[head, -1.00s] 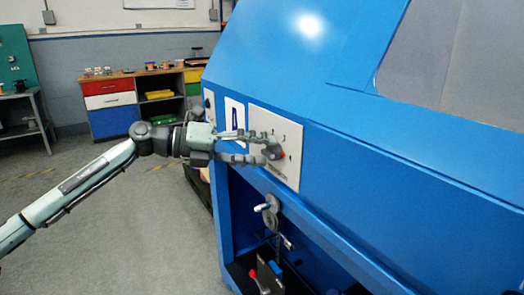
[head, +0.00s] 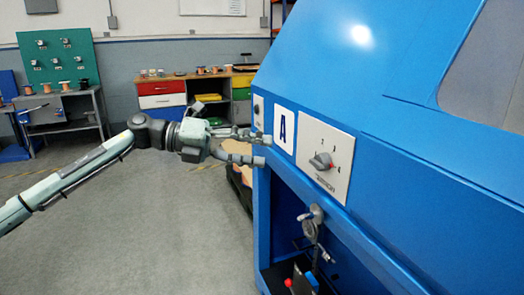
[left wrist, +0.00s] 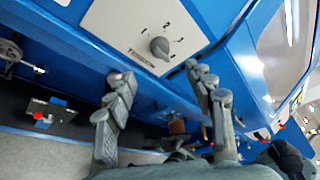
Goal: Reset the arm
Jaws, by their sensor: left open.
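My left gripper (head: 262,148) is open and empty in the head view, in front of the blue machine (head: 400,165) near its left edge. It is left of the white dial panel (head: 338,180) and apart from the knob (head: 321,161). The grey knob has a red mark and numbers around it. In the left wrist view the two fingers (left wrist: 165,90) are spread, with the knob (left wrist: 160,47) above and between them, untouched. My right gripper is not in view.
Below, an open bay holds a pulley (head: 312,216) and a small plate with a red knob (head: 289,283). A workbench with coloured drawers (head: 162,94) and a green pegboard (head: 60,55) stand behind. The floor at left is clear.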

